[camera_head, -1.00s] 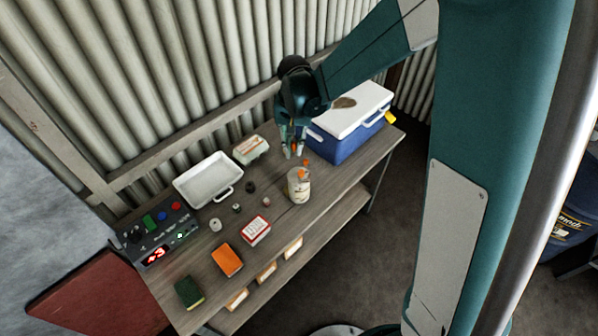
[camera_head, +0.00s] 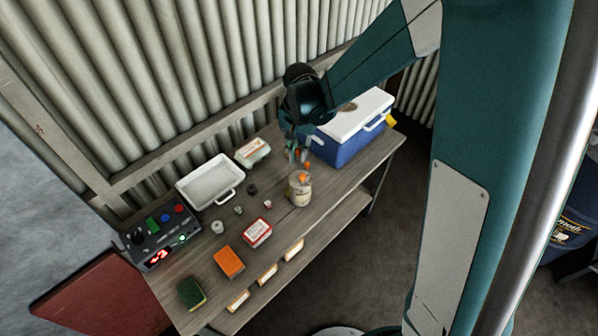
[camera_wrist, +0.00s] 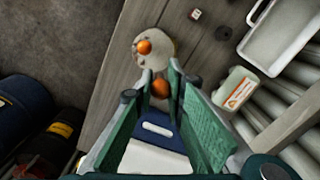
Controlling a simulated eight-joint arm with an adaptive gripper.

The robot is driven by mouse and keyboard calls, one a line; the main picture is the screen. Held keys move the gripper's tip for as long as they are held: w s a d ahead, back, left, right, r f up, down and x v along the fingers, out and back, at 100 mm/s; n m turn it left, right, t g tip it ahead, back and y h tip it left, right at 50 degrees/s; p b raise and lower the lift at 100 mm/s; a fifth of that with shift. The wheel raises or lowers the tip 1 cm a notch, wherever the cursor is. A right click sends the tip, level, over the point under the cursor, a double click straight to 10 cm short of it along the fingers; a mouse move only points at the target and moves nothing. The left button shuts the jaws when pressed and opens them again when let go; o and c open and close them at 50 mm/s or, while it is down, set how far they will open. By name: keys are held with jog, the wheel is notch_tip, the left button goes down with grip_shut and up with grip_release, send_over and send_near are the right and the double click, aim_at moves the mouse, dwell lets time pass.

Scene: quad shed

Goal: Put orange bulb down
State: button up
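The orange bulb (camera_wrist: 160,89) sits between the fingertips of my gripper (camera_wrist: 162,76) in the wrist view, and the fingers look closed on it. In the head view my gripper (camera_head: 296,154) hangs over the far part of the workbench, left of the cooler and just behind a pale jar (camera_head: 300,192). The bulb is hard to make out there among the fingers. The jar has an orange top part (camera_head: 304,178). In the wrist view the jar (camera_wrist: 152,55) lies just beyond the fingertips, with an orange round part (camera_wrist: 143,46) on it.
A blue and white cooler (camera_head: 338,147) stands close right of my gripper. A red-and-white box (camera_head: 257,233), an orange block (camera_head: 228,262), a sponge (camera_head: 191,293) and a control box (camera_head: 160,238) occupy the near left bench.

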aim_at(299, 149)
jog(key=shift+f, duration=2.25)
jog(key=shift+f, duration=0.1)
jog(key=shift+f, duration=1.95)
jog(key=shift+f, duration=0.2)
jog(key=o, duration=0.6)
jog(key=shift+r, duration=0.2)
jog(key=shift+d+r, duration=0.1)
jog(key=shift+r, duration=5.9)
